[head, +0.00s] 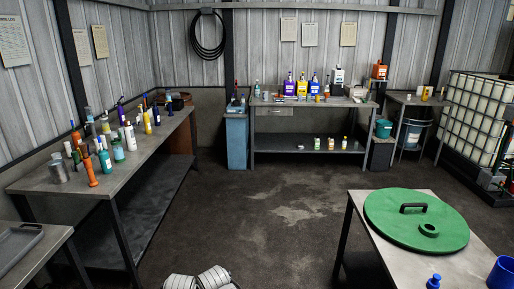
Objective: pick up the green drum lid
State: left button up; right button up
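The green drum lid (400,226) lies flat on the grey table (352,207) at the lower right in the head view. It is a large round disc with a dark raised handle near its far side and a round, raised green fitting near its right front. Nothing is on top of it. Neither of my grippers can be made out in this view, and no gripper is at the lid.
A blue bottle (433,281) and a blue cup (503,274) stand near the lid's front. A long bench (135,170) with several bottles runs along the left. A back table (315,102) holds containers. A caged white tank (478,115) stands right. The middle floor is clear.

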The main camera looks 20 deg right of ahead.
aim_at(416, 220)
jog(key=i+z, duration=0.4)
jog(key=i, duration=0.35)
jog(key=i+j+z, duration=0.1)
jog(key=i+z, duration=0.25)
jog(key=i, duration=0.4)
jog(key=i+z, duration=0.55)
jog(key=z, duration=0.3)
jog(key=i+j+z, duration=0.2)
jog(key=z, duration=0.2)
jog(key=i+j+z, duration=0.1)
jog(key=i+z, duration=0.2)
jog(key=z, duration=0.2)
jog(key=i+j+z, duration=0.15)
jog(key=z, duration=0.35)
jog(key=i+j+z, duration=0.3)
jog(key=z, duration=0.2)
